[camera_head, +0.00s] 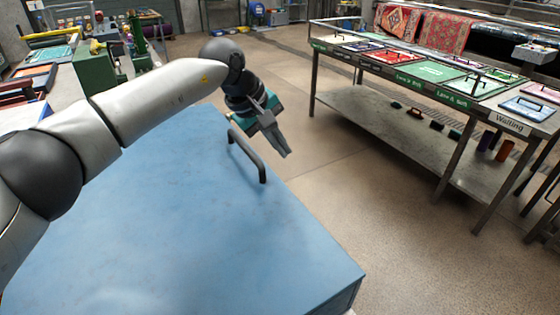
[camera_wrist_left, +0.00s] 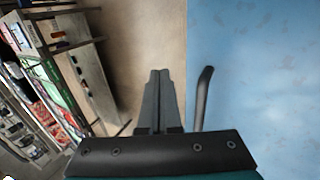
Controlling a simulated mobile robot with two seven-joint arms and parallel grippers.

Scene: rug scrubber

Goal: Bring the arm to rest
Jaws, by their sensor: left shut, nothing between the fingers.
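My left arm reaches in from the left of the head view, over a blue surface. My left gripper (camera_head: 282,148) is shut and empty, its fingers pointing down to the right just beyond the dark handle bar. In the left wrist view the gripper's two fingers (camera_wrist_left: 158,88) lie closed together, with bare floor behind their tips. The dark handle (camera_head: 248,155) stands at the far edge of the blue surface (camera_head: 200,235); it also shows in the left wrist view (camera_wrist_left: 203,95), right of the fingers and apart from them in that picture. My right gripper is not in view.
A metal table (camera_head: 430,75) with coloured panels and labels such as "Waiting" stands at the right. Its lower shelf (camera_head: 400,115) holds several small items. Rugs (camera_head: 440,30) hang behind it. A green cabinet (camera_head: 96,68) stands at the far left. Open floor (camera_head: 340,190) lies between.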

